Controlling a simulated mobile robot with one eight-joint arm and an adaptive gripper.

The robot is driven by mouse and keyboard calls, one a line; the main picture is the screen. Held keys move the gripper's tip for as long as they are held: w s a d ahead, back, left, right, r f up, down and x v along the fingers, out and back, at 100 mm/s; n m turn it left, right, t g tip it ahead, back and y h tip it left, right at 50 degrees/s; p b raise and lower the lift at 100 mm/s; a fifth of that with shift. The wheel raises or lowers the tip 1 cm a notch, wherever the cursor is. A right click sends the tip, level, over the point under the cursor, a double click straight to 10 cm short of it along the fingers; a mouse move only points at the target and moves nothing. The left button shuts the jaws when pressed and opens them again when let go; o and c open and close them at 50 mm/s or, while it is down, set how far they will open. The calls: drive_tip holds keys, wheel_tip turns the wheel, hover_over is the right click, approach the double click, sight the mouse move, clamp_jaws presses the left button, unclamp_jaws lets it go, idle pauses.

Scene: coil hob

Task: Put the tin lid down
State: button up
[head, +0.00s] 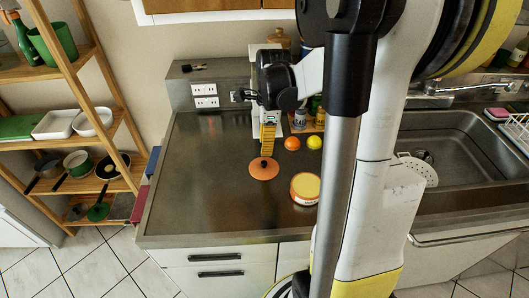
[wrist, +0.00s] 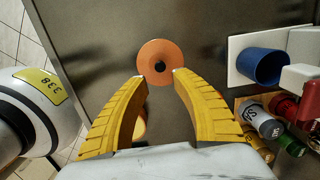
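The tin lid (head: 264,170), an orange disc with a small dark knob, appears to lie flat on the grey worktop. The open tin (head: 305,188), orange with a yellow top, stands to its right and nearer the front edge. My gripper (head: 267,154) points down just above the lid. In the wrist view the lid (wrist: 160,50) lies beyond the fingertips, and its knob lines up with the gap between them. My yellow fingers (wrist: 160,76) are spread and hold nothing. The tin is mostly hidden behind the left finger there.
An orange (head: 292,143) and a lemon (head: 314,142) lie behind the tin. Several jars (wrist: 265,122) and a blue cup (wrist: 262,66) are on the right in the wrist view. The worktop (head: 205,185) left of the lid is clear. The sink (head: 455,150) is at right.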

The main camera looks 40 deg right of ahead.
sight(266, 162)
drive_tip(key=s+a+r+n+t+h, duration=0.1)
drive_tip(key=s+a+r+n+t, duration=0.15)
drive_tip(key=a+r+n, duration=0.7)
drive_tip(key=s+a+r+n+t, duration=0.1)
drive_tip(key=s+a+n+t, duration=0.3)
drive_tip(key=a+n, duration=0.8)
drive_tip(key=shift+s+r+n+p, duration=0.15)
drive_tip(key=shift+s+n+p, duration=0.4)
drive_tip(key=shift+n, duration=1.4)
drive_tip(key=shift+a, duration=0.1)
